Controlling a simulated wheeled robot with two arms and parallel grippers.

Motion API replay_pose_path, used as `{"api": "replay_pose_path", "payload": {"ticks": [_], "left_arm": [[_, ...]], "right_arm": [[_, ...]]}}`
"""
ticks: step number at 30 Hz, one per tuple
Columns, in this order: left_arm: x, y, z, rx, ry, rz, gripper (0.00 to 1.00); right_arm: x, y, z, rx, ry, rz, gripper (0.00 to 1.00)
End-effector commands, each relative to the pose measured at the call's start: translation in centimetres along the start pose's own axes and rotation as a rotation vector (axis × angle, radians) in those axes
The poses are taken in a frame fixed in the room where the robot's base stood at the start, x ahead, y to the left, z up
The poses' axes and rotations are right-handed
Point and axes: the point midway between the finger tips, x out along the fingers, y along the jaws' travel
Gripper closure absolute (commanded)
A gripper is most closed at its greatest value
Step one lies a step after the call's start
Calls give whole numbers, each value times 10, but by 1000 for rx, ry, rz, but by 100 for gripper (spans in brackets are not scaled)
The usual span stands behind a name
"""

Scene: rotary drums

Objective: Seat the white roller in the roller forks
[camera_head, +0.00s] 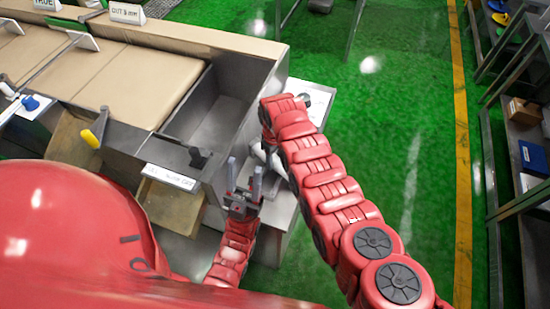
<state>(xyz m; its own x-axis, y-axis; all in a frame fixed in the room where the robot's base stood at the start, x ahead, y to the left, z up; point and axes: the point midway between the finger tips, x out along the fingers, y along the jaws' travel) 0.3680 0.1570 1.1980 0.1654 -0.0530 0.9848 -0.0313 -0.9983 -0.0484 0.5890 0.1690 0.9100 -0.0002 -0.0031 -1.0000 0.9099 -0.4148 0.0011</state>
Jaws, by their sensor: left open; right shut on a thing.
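My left gripper (245,185) is open and empty, its two grey fingers pointing up the picture beside the grey metal trough. My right arm reaches in from the lower right. Its wrist bends down near the trough's right end and covers most of my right gripper (267,153). A pale whitish piece (277,165) shows there, just right of my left gripper's fingers; it looks like part of the white roller in my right gripper, mostly hidden. I cannot make out the roller forks; my arms cover much of that area.
A machine bench with tan belt panels (125,80) and an empty grey trough (210,112) fills the upper left. A yellow handle (95,132) and a black knob (199,157) stick out from its front. Green floor (400,120) is clear to the right, before shelving (525,150).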

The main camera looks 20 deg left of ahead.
Motion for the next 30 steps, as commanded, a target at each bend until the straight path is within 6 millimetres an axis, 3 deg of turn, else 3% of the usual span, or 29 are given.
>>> {"api": "replay_pose_path", "payload": {"ticks": [10,11,16,30], "left_arm": [[-3,0,0,0,0,0,50],[-3,0,0,0,0,0,50],[-2,0,0,0,0,0,50],[-1,0,0,0,0,0,50]], "right_arm": [[4,0,0,0,2,0,100],[4,0,0,0,2,0,51],[3,0,0,0,2,0,23],[-6,1,-2,-1,7,3,23]]}}
